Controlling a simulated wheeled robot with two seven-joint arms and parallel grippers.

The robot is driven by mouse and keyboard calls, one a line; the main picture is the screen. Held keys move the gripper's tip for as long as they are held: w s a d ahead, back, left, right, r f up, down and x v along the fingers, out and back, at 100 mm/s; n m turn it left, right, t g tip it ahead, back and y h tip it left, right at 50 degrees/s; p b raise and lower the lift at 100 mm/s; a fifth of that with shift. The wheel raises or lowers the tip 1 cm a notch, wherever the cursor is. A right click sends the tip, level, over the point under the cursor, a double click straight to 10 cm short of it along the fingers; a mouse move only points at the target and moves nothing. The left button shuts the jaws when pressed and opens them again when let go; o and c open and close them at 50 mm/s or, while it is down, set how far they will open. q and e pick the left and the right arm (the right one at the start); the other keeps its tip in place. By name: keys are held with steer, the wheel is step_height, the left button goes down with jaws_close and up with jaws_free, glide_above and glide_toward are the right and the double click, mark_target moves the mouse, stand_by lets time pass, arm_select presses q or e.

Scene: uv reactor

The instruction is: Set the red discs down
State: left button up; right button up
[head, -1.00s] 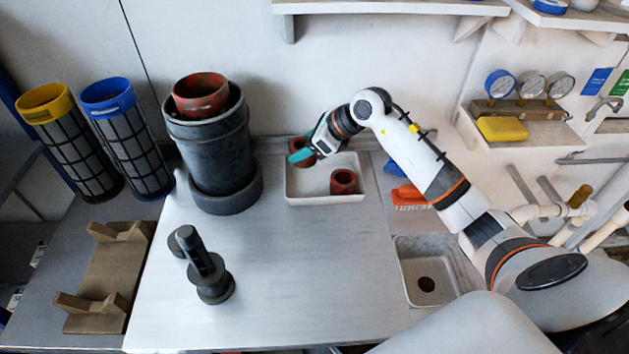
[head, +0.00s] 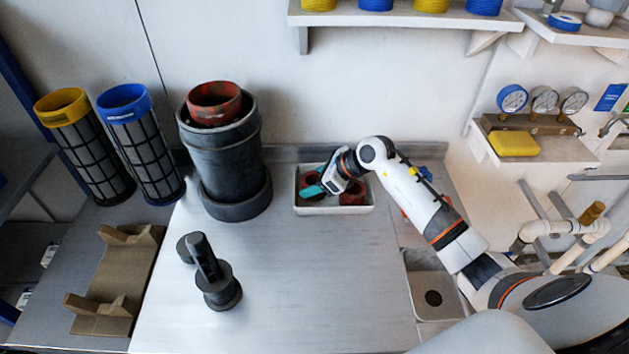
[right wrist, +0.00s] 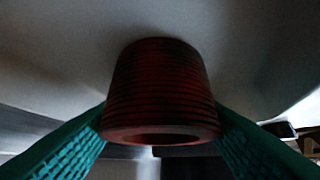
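My right gripper (head: 313,189) has teal fingers and reaches into the left part of the white tray (head: 335,209). A red ribbed disc (head: 311,180) is between its fingers. In the right wrist view this red disc (right wrist: 160,85) fills the gap, with a teal finger against each side. I cannot tell whether its base touches the tray floor. A second red disc (head: 353,193) stands in the right part of the tray, partly hidden by the gripper. My left gripper is not in view.
A black cylinder (head: 220,155) with a red collar (head: 214,103) stands left of the tray. A dark fitting (head: 213,280) stands in front of it. Yellow-topped (head: 86,150) and blue-topped (head: 140,145) filters are at far left. The middle of the bench is clear.

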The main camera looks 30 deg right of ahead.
steer(key=shift+o, duration=1.4)
steer(key=shift+r, duration=0.15)
steer(key=v, duration=1.2)
steer(key=shift+b, duration=0.3)
